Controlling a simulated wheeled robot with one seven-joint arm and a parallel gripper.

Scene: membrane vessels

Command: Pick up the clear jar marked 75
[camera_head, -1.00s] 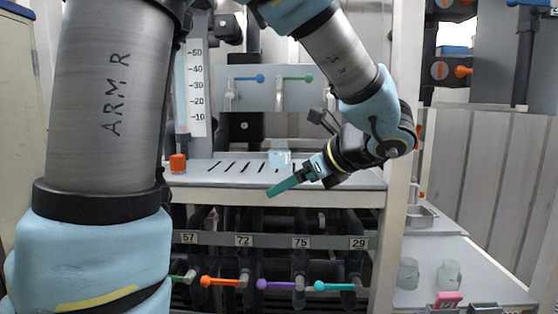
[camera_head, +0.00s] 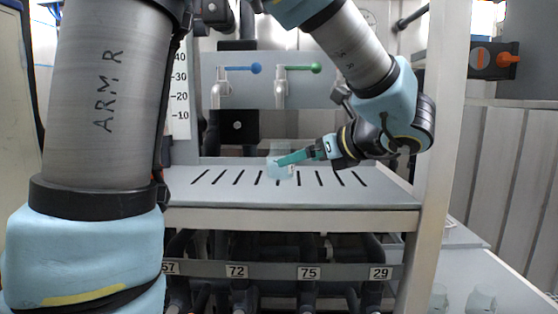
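A clear jar (camera_head: 281,172) stands upright on the slotted shelf (camera_head: 215,187) below the two taps. It is faint, and I cannot read a number on it. My gripper (camera_head: 284,160) has teal fingers and reaches in from the right at the jar's height. The fingers overlap the jar in the picture and hide part of it. They show edge-on, so I cannot tell whether they are apart, or whether they touch the jar.
A blue-handled tap (camera_head: 240,69) and a green-handled tap (camera_head: 300,69) are above the shelf. A rail (camera_head: 205,270) with number labels, including 75, runs below it. A white post (camera_head: 440,160) stands right of my arm. Clear jars (camera_head: 481,299) stand at lower right.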

